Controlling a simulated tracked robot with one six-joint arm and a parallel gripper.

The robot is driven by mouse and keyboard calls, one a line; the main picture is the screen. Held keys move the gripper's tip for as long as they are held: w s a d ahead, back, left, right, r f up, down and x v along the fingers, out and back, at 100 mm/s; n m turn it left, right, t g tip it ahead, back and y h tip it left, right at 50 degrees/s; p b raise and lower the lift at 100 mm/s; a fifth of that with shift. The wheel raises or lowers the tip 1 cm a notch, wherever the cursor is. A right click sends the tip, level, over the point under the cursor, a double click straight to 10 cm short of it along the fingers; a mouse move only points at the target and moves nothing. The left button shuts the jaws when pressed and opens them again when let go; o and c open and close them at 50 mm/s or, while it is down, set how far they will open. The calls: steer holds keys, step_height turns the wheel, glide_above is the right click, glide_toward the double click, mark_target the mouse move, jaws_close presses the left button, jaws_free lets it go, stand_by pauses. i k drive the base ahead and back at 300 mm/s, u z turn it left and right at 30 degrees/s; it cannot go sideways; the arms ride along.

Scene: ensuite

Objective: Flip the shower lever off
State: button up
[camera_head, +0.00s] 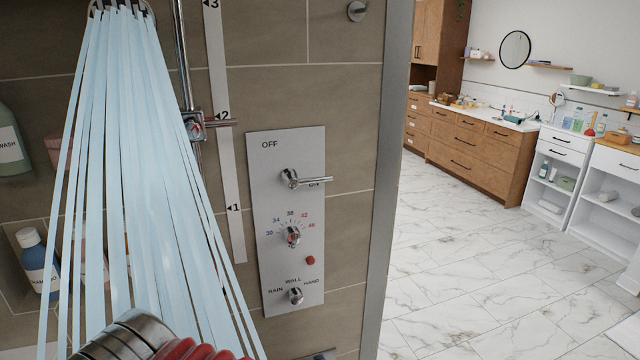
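The shower control panel (286,222) is a pale upright plate on the brown tiled wall, in the middle of the head view. Water streams (125,170) pour down from the shower head (120,8) at the left. A metal and red piece, seemingly part of my arm, shows at the bottom left under the water. My gripper's fingers are not in view.
Below the lever are a temperature knob (291,237), a red button (310,260) and an outlet selector (295,296). A riser rail bracket (196,124) is left of the panel. A metal frame edge (388,180) stands at right, with open marble floor (450,260) beyond. Bottles fill left niches.

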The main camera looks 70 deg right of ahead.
mark_target(289, 177)
steer(key=z, duration=2.05)
steer(key=k, duration=0.45)
steer(key=z, duration=0.05)
steer(key=i, duration=0.5)
steer(key=z, duration=0.15)
